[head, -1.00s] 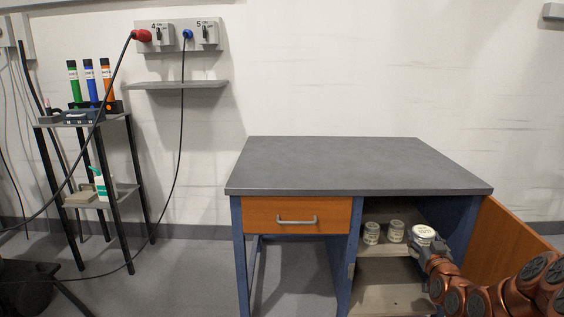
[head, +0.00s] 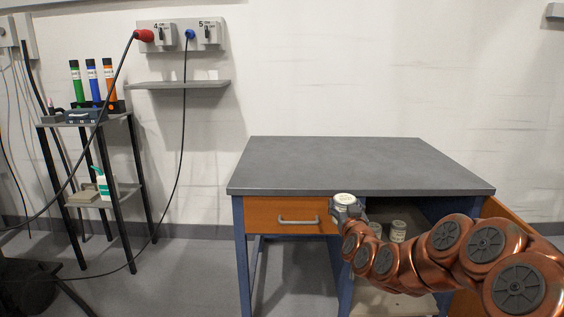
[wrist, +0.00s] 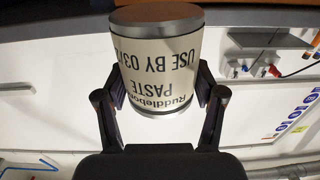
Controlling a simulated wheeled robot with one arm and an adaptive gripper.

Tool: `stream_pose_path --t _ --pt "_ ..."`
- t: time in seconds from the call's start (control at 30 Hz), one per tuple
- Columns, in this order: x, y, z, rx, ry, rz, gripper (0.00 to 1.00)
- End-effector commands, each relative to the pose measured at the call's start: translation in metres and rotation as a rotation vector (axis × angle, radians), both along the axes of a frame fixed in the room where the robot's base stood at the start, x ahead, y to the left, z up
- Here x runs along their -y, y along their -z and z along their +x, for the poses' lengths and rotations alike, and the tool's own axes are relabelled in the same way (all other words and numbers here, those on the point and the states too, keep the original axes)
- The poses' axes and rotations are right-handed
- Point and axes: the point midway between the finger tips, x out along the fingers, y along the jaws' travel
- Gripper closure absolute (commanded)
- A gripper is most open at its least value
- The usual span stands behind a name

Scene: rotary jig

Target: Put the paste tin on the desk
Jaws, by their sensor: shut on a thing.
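The paste tin (head: 344,198) is a short cylinder with a pale lid in the head view. In the wrist view the tin (wrist: 158,62) shows a cream label reading "PASTE" and appears upside down in the picture. My gripper (head: 346,212) is shut on the tin's sides, with a finger on each side in the wrist view (wrist: 160,98). The tin is in front of the drawer, near the front edge of the grey desk (head: 330,165). I cannot tell the exact gap between tin and desk.
The desktop is bare. Below it are an orange drawer (head: 285,216) and an open compartment with another tin (head: 398,231), partly hidden by my arm. The open cabinet door (head: 497,209) is at right. A black shelf rack (head: 128,160) stands at left.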

Motion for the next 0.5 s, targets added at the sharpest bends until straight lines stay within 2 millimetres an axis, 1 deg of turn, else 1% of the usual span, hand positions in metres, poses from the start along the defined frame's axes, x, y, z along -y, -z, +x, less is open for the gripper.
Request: stream_pose_path --t 0.03,0.27,0.37,0.5 --pt "-0.004 -0.010 0.000 0.002 -0.004 -0.001 0.80" --pt "-0.002 -0.040 0.000 0.002 -0.002 -0.002 0.80" --pt "-0.002 -0.056 0.000 0.002 -0.002 -0.002 0.80" --pt "-0.002 -0.082 0.000 0.002 -0.002 -0.001 0.80"
